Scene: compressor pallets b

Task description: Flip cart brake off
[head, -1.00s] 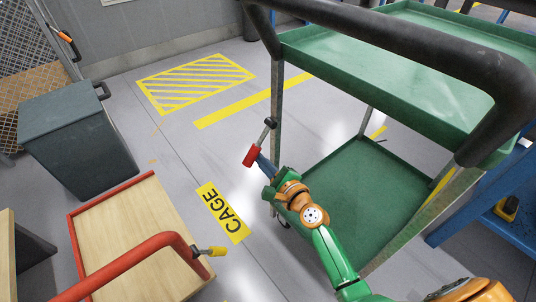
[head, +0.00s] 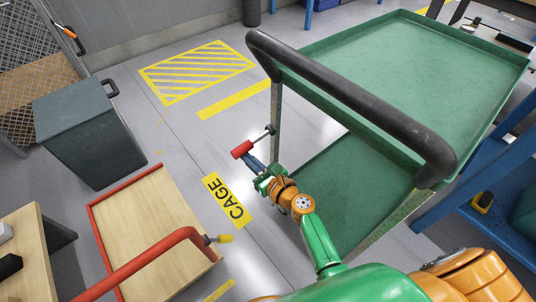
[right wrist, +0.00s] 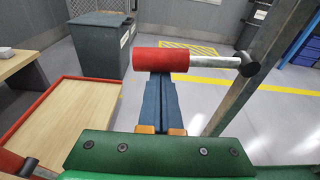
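The cart brake is a metal lever with a red grip (head: 242,149), fixed by a dark pivot to the near-left post of the green cart (head: 405,95). In the right wrist view the red grip (right wrist: 160,60) lies crosswise at the fingertips, its metal rod running right to the pivot. My right gripper (head: 254,162) has its blue fingers (right wrist: 160,95) close together, just under or against the grip. The fingers do not appear to wrap around the grip; exact contact is hidden behind it. My left gripper is not in view.
A wooden-decked cart (head: 150,225) with a red handle and yellow-tipped lever stands left. A grey bin (head: 90,135) is behind it. The green cart's black handle (head: 350,95) arches above my right arm. Blue racking (head: 450,190) stands right. Open floor lies beyond the lever.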

